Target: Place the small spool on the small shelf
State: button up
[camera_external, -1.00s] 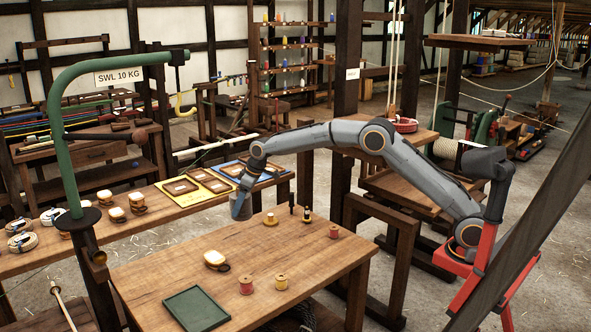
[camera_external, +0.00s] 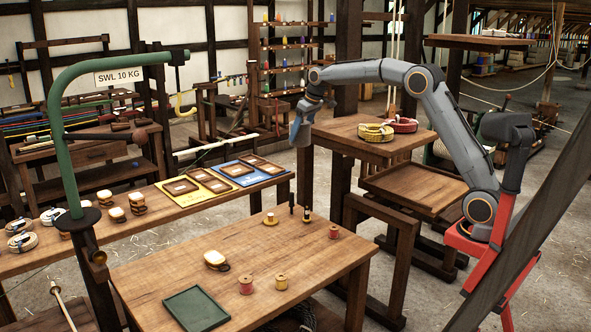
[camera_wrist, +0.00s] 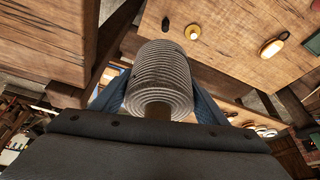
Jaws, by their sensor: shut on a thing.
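My gripper (camera_external: 300,117) is shut on a grey ribbed spool-like cylinder (camera_external: 302,134) and holds it in the air, beyond the front table's far edge and left of the raised wooden stand in the external view. In the wrist view the cylinder (camera_wrist: 160,78) sits between the two blue fingers, its ribs and rounded end showing. A lower wooden shelf (camera_external: 415,188) juts out below the raised stand and looks empty. A tall rack with several shelves (camera_external: 290,68) at the back holds small coloured items. I cannot tell which of these is the small shelf.
The raised stand (camera_external: 345,130) bears a yellow coil (camera_external: 375,133) and a red coil (camera_external: 403,125). A green hook post (camera_external: 62,160) stands at left.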

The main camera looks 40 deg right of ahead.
jog(key=s+d+r+m+h+p, duration=0.1)
jog(key=d+r+m+p, duration=0.15)
jog(key=d+r, duration=0.95)
jog(key=s+d+r+m+p, duration=0.1)
jog(key=d+r+p, duration=0.25)
jog(key=d, duration=1.85)
jog(key=shift+s+f+p, duration=0.2)
jog(key=shift+f+p, duration=1.5)
jog(key=shift+f, duration=3.75)
jog(key=shift+f, duration=0.15)
jog(key=o, duration=1.3)
jog(key=shift+c, duration=0.2)
